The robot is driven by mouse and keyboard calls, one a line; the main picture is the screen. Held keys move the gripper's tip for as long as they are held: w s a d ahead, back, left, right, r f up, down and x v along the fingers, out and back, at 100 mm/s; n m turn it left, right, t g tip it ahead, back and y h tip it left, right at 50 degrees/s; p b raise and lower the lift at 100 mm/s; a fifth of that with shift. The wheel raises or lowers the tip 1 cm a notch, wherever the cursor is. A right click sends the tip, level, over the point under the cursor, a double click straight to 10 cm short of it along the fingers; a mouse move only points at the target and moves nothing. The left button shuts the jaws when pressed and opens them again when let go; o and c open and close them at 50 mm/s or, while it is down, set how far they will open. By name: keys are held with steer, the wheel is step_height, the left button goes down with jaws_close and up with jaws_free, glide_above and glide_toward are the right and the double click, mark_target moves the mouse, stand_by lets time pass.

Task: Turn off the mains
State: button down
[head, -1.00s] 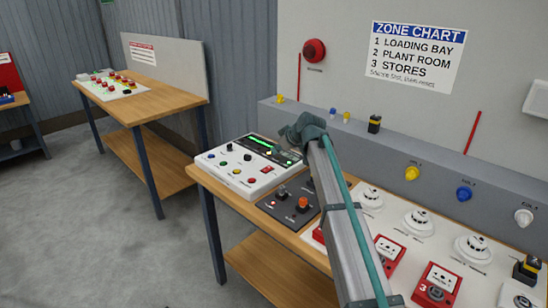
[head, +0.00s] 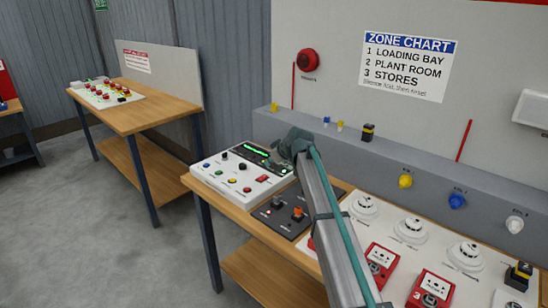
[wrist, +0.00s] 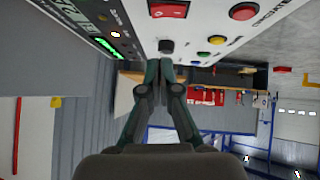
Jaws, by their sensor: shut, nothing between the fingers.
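A white control panel (head: 222,184) with a lit green display (head: 248,153) stands at the left end of the front bench. A red rocker switch (head: 262,179) is on its face and shows large in the wrist view (wrist: 168,10). No label reading "mains" is legible. My gripper (wrist: 160,64) is shut and empty, its fingertips close to a black knob (wrist: 166,46) on the panel. I cannot tell whether they touch it. In the head view my wrist is over the panel's back right corner and hides the fingertips.
A dark panel (head: 268,217) with a black and an orange-topped switch lies right of the white one. Red call points (head: 378,262) and white detectors (head: 412,229) fill the bench further right. A grey ledge (head: 350,148) runs behind. Open floor lies left.

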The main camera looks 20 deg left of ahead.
mark_target(266, 180)
steer(key=x, duration=0.3)
steer(key=shift+w+a+p, duration=0.15)
steer(key=shift+a+p, duration=0.15)
steer(key=shift+p, duration=0.1)
step_height(266, 180, down, 3)
steer(key=shift+w+f+p, duration=0.15)
steer(key=shift+f+p, duration=0.05)
steer(key=shift+p, duration=0.35)
steer(key=shift+w+f, duration=0.1)
steer(key=shift+f, duration=0.5)
